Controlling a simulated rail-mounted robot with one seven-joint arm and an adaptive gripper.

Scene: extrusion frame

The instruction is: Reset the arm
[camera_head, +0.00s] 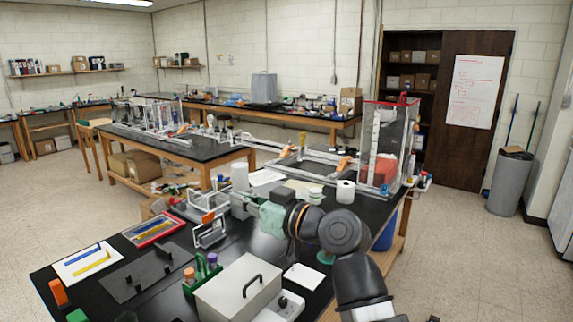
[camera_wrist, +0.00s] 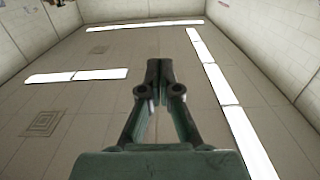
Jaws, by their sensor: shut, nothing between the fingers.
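My arm rises from the lower right of the head view and bends left over the black-topped bench (camera_head: 340,262). My gripper (camera_wrist: 160,68) shows in the wrist view with its two fingers together at the tips and nothing between them. In the head view its greenish body shows at the end of the arm, above the bench, and its fingertips are hard to make out there. The wrist view faces the ceiling (camera_wrist: 90,105) with its white light panels (camera_wrist: 225,85).
Near the arm on the bench are a grey box with a black handle (camera_head: 238,291), a white paper roll (camera_head: 345,192), a tube rack (camera_head: 203,275) and a red-rimmed tray (camera_head: 152,232). A clear enclosure (camera_head: 386,145) stands behind. The floor at right (camera_head: 470,245) is mostly clear.

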